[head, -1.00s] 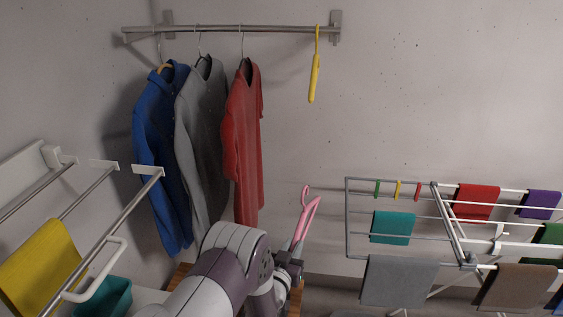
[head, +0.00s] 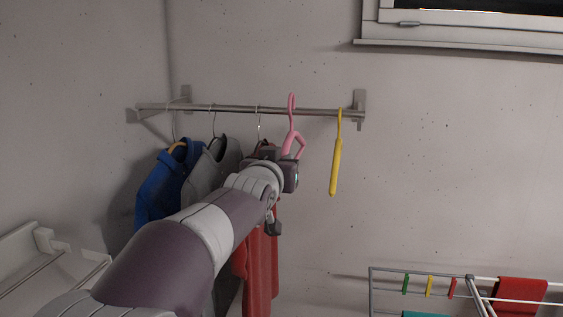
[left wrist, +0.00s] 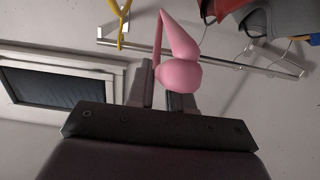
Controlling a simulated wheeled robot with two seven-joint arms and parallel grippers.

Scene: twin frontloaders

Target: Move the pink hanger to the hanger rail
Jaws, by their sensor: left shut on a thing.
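The pink hanger (head: 293,138) is in my left gripper (head: 287,160), up at the hanger rail (head: 225,108). Its hook overlaps the rail in the head view, between the red shirt's hook and the yellow hanger; I cannot tell whether it touches the rail. In the left wrist view the pink hanger (left wrist: 179,72) rises from between the two fingers (left wrist: 161,95), with the rail (left wrist: 240,62) behind it. My left gripper is shut on the hanger, its fingers partly hidden by the wrist in the head view. My right gripper is not in view.
A yellow hanger (head: 336,155) hangs on the rail to the right. Blue (head: 160,185), grey (head: 210,170) and red (head: 262,265) shirts hang to the left, partly behind my arm. A drying rack (head: 470,290) stands low at the right. A window (head: 460,25) is above.

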